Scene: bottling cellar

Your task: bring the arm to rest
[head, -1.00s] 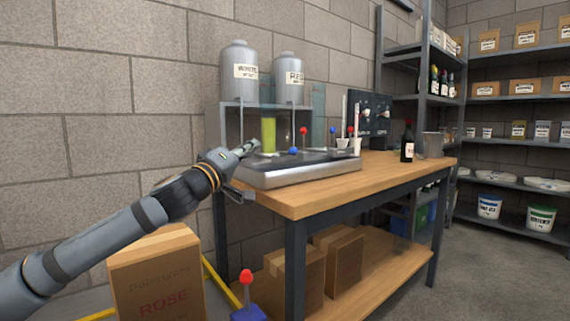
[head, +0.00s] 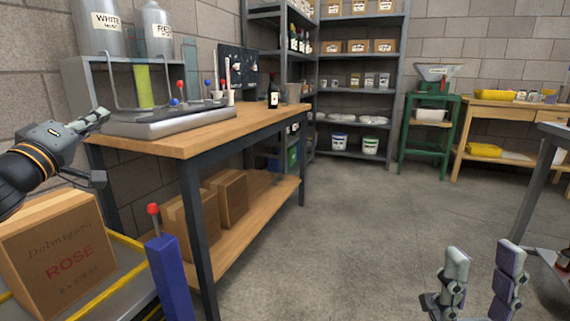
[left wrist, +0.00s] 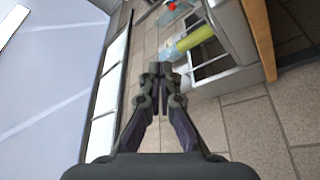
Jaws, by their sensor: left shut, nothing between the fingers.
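My left arm comes in from the left in the head view. My left gripper (head: 98,118) is beside the left end of the workbench, near the metal filling tray, with nothing held. In the left wrist view the fingers of my left gripper (left wrist: 160,72) come together at their tips, shut and empty. My right gripper (head: 482,268) shows at the lower right of the head view. Its two fingers stand upright and apart over the floor, with nothing between them.
The wooden workbench (head: 210,134) carries the metal filling tray (head: 170,124) and a dark bottle (head: 273,93). A ROSE carton (head: 60,250) and a blue post with a red knob (head: 168,275) stand below my left arm. The middle floor (head: 350,220) is clear.

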